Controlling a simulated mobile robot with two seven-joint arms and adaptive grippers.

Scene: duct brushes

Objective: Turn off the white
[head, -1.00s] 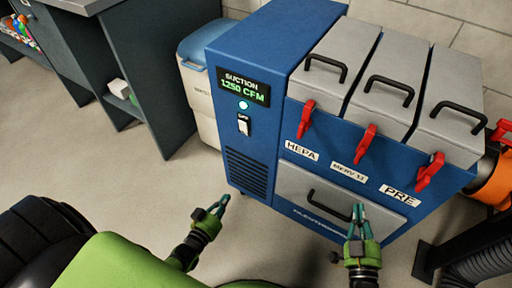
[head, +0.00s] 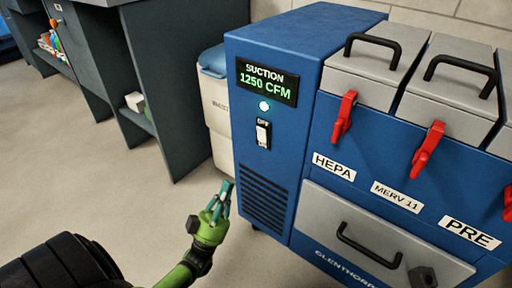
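The white rocker switch (head: 263,133) sits on the front of the blue suction unit (head: 300,50), under a small lit indicator (head: 264,106). A label above the switch appears to read OFF. My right gripper is out of view.
Red latches (head: 343,118) and handled grey filter lids (head: 375,75) are on the unit's right. Below is a grey drawer (head: 325,215) with a black handle. A pale bin with blue lid (head: 213,100) stands behind left. Dark shelving (head: 185,60) is farther left; the floor between is clear.

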